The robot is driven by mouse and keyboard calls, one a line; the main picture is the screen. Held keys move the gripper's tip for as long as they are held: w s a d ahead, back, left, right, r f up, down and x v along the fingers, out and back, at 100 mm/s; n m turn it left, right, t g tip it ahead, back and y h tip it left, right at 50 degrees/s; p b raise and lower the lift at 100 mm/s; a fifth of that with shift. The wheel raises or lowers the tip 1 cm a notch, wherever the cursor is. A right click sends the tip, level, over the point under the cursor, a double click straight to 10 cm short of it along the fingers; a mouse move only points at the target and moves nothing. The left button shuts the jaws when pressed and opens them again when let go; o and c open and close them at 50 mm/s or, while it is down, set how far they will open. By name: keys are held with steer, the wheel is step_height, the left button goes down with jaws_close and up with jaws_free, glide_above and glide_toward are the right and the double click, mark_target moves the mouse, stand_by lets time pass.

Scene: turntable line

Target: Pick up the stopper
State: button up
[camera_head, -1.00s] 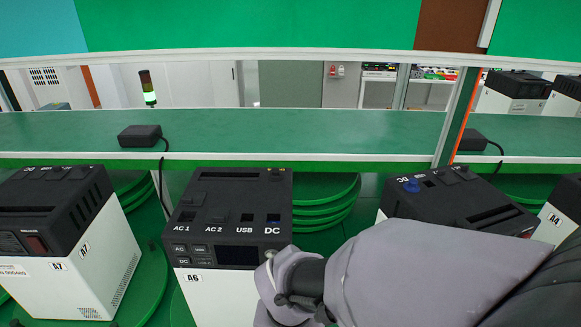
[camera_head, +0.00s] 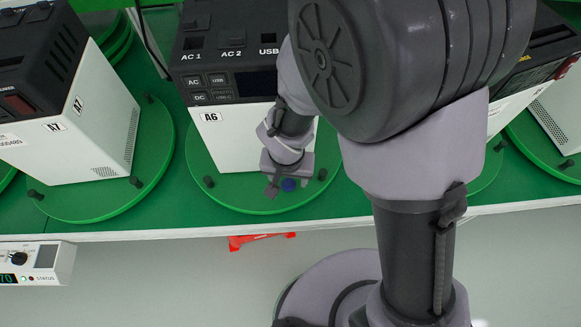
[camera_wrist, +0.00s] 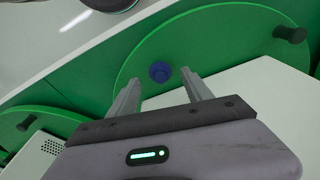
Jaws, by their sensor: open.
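The stopper is a small blue round piece. It sits on the green turntable (camera_head: 220,190) in front of unit A6 (camera_head: 228,135), near the turntable's front edge. In the head view the stopper (camera_head: 289,185) shows just below my gripper (camera_head: 285,178). In the wrist view the stopper (camera_wrist: 160,71) appears between and slightly beyond the tips of my open gripper (camera_wrist: 159,77). The jaws are empty. I cannot tell how high the fingertips are above the turntable.
Black pegs (camera_head: 208,181) stand on the turntable's rim, one (camera_head: 322,174) close to my gripper. Unit A7 (camera_head: 75,135) stands on another turntable at left. The white bench edge (camera_head: 150,232) runs in front. A status box (camera_head: 45,262) hangs at lower left.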

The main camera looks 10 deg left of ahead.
mark_target(289, 181)
steer(key=f, duration=0.2)
steer(key=f+b, duration=0.1)
steer(key=shift+w+f, duration=0.25)
steer(key=shift+w, duration=0.05)
steer(key=shift+r, duration=0.2)
jaws_close()
steer(key=shift+a+r, duration=0.1)
